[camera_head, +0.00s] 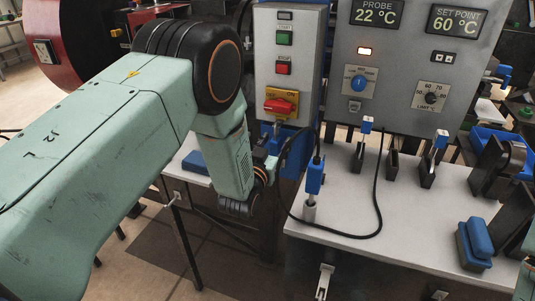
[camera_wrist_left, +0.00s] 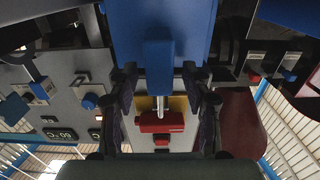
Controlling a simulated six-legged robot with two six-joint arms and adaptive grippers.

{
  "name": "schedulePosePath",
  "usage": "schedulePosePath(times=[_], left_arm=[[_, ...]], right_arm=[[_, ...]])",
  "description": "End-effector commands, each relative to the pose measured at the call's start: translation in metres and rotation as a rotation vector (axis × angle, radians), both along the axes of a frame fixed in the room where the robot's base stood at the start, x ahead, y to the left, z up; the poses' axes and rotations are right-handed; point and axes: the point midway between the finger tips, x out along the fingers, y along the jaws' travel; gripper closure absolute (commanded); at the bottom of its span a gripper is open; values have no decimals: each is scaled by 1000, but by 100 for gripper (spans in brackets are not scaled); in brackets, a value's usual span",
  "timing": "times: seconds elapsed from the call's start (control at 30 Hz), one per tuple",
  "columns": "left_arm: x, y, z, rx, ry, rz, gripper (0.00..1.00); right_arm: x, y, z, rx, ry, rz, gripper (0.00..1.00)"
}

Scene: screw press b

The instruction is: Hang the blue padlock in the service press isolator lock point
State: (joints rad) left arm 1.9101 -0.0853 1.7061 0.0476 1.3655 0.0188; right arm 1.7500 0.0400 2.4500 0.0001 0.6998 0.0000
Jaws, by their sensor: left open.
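The isolator (camera_head: 281,104) is a red rotary switch on a yellow plate, low on the grey control box; its red handle also shows in the left wrist view (camera_wrist_left: 160,122). The blue padlock (camera_wrist_left: 158,65) is in front of the lock point, its body away from the handle and its metal shackle reaching to the handle's edge. I cannot tell whether the shackle passes through the lock point. My left gripper (camera_wrist_left: 160,80) is open, with one finger on each side of the padlock, apart from it. My right gripper is not in view.
The grey control box (camera_head: 285,60) has green and red buttons above the isolator. A larger panel (camera_head: 410,70) with displays stands right of it. A white table (camera_head: 345,205) carries a blue-handled probe (camera_head: 315,178) on a looping black cable. A blue block (camera_head: 474,243) sits at right.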

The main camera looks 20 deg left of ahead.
Motion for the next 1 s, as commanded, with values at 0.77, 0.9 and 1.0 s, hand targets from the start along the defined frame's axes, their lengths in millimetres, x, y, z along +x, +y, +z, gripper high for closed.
schedulePosePath(times=[0.77, 0.9, 1.0], left_arm=[[-109, 4, 1, 0, -1, 0, 51], [-109, 4, 1, 0, -2, 0, 51], [-109, 4, 1, 0, -2, 0, 51]], right_arm=[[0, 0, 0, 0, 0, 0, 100], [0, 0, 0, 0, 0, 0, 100], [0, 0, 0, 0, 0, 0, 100]])
